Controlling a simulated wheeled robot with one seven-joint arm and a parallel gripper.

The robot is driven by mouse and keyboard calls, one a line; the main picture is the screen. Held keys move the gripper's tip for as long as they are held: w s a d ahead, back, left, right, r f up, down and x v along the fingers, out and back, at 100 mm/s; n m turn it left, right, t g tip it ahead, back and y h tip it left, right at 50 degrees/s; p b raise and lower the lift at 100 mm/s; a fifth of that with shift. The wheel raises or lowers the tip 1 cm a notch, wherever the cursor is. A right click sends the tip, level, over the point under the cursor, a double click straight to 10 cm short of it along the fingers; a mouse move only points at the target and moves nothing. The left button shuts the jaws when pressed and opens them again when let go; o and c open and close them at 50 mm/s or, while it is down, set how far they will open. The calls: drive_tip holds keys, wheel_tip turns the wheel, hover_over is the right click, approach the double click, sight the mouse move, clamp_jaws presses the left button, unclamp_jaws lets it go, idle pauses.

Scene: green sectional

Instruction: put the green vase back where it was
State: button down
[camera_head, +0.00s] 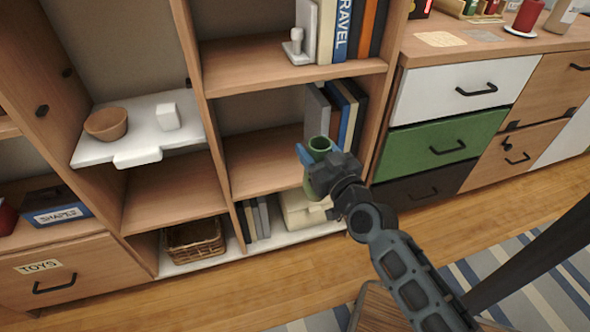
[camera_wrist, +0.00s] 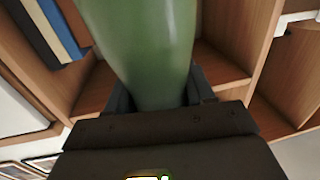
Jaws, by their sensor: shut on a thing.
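The green vase (camera_head: 319,146) is held in my gripper (camera_head: 318,165) in front of the shelf unit's middle column, near its right side. The gripper is shut on it. The vase looks close to upright, with a slight tilt, and its open mouth faces up. In the wrist view the vase (camera_wrist: 145,45) fills the upper middle, between the two dark fingers (camera_wrist: 155,95). Its far end is out of that view. Behind it is the middle-column shelf (camera_head: 265,172), with books (camera_head: 345,112) at its right end and bare board to the left.
A wooden bowl (camera_head: 106,123) and a small white block (camera_head: 167,117) stand on a white shelf at left. Below are a wicker basket (camera_head: 194,240) and a cream box (camera_head: 300,210). A drawer cabinet (camera_head: 455,90) stands right. The lower left shelf (camera_head: 175,192) is bare.

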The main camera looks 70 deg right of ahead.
drive_tip(key=shift+s+d+f, duration=0.1)
drive_tip(key=shift+s+d, duration=0.05)
drive_tip(key=shift+d, duration=0.4)
drive_tip(key=s+d+x, duration=0.2)
drive_tip(key=x, duration=1.7)
wheel_tip(320, 180, down, 7)
drive_tip(key=b, duration=0.5)
drive_tip(key=shift+w, duration=0.15)
drive_tip(key=shift+f+b, duration=0.1)
drive_tip(key=shift+b, duration=0.25)
drive_tip(key=shift+c, duration=2.1)
unclamp_jaws()
